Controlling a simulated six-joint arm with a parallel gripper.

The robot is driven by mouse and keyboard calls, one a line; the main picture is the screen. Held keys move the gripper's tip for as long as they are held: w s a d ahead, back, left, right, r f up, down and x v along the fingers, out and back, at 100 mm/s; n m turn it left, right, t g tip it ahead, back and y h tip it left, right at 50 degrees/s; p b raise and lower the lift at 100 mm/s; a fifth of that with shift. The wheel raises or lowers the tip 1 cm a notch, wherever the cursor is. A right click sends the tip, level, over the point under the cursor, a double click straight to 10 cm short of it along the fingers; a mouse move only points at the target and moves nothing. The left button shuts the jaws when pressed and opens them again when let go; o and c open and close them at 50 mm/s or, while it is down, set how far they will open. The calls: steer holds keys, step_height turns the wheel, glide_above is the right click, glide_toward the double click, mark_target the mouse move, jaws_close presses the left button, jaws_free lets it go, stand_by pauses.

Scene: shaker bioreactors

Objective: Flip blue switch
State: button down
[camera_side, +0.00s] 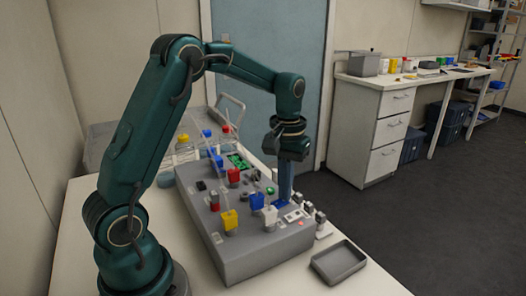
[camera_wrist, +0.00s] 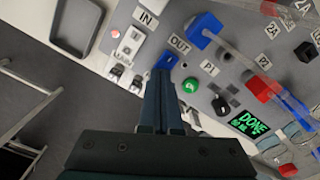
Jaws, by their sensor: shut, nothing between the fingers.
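The blue switch (camera_wrist: 167,61) is on the grey bioreactor panel between the IN and OUT labels in the wrist view. My gripper (camera_wrist: 161,78) is shut and empty, its fingers pointing down at the panel. Its tips are right at the blue switch and cover part of it; I cannot tell whether they touch. In the side view my gripper (camera_side: 285,196) stands over the right end of the grey bioreactor block (camera_side: 245,258), its tips close to the panel top. The switch is mostly hidden behind the fingers there.
Blue, red, yellow and white capped connectors with clear tubes stand on the block, close to my gripper, including a blue one (camera_side: 257,201). A green display (camera_wrist: 249,124) reads DONE. A red light (camera_wrist: 115,32) shows. An empty grey tray (camera_side: 339,262) lies at the front right.

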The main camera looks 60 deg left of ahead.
steer(key=shift+f, duration=0.3)
steer(key=shift+r, duration=3.55)
steer(key=s+d+r+m+t, duration=0.2)
steer(key=s+d+r+t, duration=0.1)
steer(key=s+d+r, duration=0.35)
steer(key=s+d+f+m+t, duration=0.2)
steer(key=s+f+m, duration=0.2)
steer(key=s, duration=0.5)
step_height(320, 180, down, 2)
steer(key=shift+d+f+t, duration=0.1)
steer(key=shift+d+t, duration=0.2)
